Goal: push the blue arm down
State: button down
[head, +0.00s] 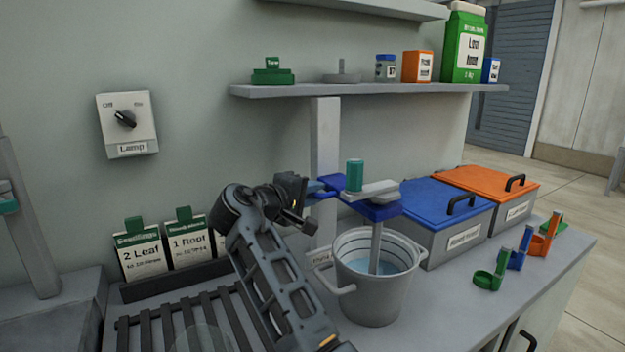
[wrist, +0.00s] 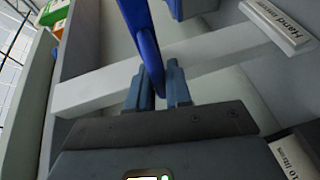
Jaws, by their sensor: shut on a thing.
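The blue arm (head: 372,208) belongs to a stirrer mounted above a grey bucket (head: 372,293). It carries a teal cylinder (head: 355,175) and a grey crank piece on top. A grey shaft runs from it down into bluish liquid in the bucket. My gripper (head: 312,194) is at the left end of the blue arm. In the wrist view, the blue arm (wrist: 143,40) runs down between the two fingers of my gripper (wrist: 157,90), which are shut on it. The exact contact is small and partly hidden in the head view.
A blue-lidded bin (head: 432,202) and an orange-lidded bin (head: 488,181) stand right of the bucket. Small coloured scoops (head: 517,250) lie at the right. Seed packets (head: 140,254) and a slatted rack (head: 190,318) are at left. A shelf (head: 370,89) hangs above.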

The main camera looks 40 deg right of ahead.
jog(key=shift+f, duration=0.45)
jog(key=c, duration=1.1)
grip_release()
jog(key=shift+r, duration=0.15)
jog(key=shift+a, duration=0.1)
jog(key=shift+b+v, duration=0.3)
jog(key=shift+v, duration=3.55)
